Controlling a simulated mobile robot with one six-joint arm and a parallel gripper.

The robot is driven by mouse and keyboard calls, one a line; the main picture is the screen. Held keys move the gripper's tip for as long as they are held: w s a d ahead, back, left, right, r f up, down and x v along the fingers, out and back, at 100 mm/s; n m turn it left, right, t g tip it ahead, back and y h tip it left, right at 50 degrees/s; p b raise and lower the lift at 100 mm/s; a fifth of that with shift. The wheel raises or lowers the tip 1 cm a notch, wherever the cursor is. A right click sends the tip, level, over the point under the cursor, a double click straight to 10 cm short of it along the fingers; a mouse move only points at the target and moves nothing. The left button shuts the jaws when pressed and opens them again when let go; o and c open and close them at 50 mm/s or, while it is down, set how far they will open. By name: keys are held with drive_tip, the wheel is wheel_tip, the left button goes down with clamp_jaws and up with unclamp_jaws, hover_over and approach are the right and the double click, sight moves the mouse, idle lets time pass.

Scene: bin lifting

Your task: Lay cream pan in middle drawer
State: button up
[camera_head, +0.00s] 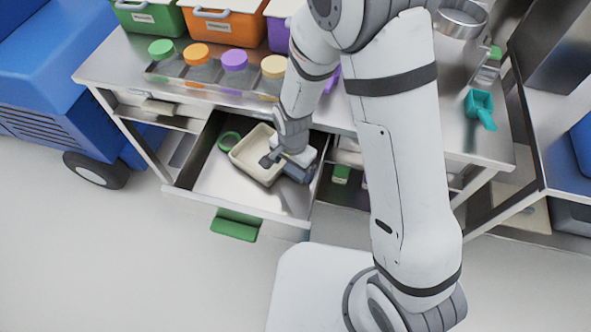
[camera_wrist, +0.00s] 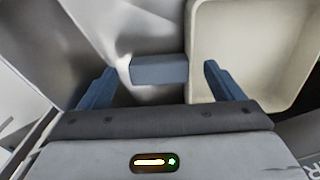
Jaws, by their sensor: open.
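The cream pan (camera_head: 244,153), a shallow rectangular dish, lies in an open metal drawer (camera_head: 205,188) with a green handle (camera_head: 235,226) on its front. My gripper (camera_head: 283,165) is low inside the drawer at the pan's right side and hides part of the pan. In the wrist view, the two blue fingers of my gripper (camera_wrist: 160,86) are spread apart, with a blue-grey bar (camera_wrist: 160,70) between them that I cannot identify. The pan (camera_wrist: 255,50) fills the right side there. The right finger is close to its edge; I cannot tell whether they touch.
A green ring (camera_head: 229,141) lies in the drawer, left of the pan. Several lidded jars stand on the metal worktop (camera_head: 125,65) above, before the orange bin (camera_head: 225,28). A teal scoop (camera_head: 481,108) lies at right.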

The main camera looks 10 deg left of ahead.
wheel_tip(320, 180, up, 10)
drive_tip(key=d+r+n+t, duration=0.1)
drive_tip(key=d+r+n, duration=0.1)
drive_tip(key=d+r, duration=0.8)
drive_tip(key=s+d+r+n, duration=0.1)
drive_tip(key=s+d+r, duration=0.2)
drive_tip(key=d, duration=0.4)
drive_tip(key=s+d+r+n+t, duration=0.1)
drive_tip(key=s+d+r+n, duration=0.1)
drive_tip(key=d, duration=0.5)
drive_tip(key=s+r, duration=0.1)
drive_tip(key=s, duration=0.1)
drive_tip(key=shift+s+r+t, duration=0.3)
drive_tip(key=shift+r, duration=0.1)
drive_tip(key=shift+c, duration=0.5)
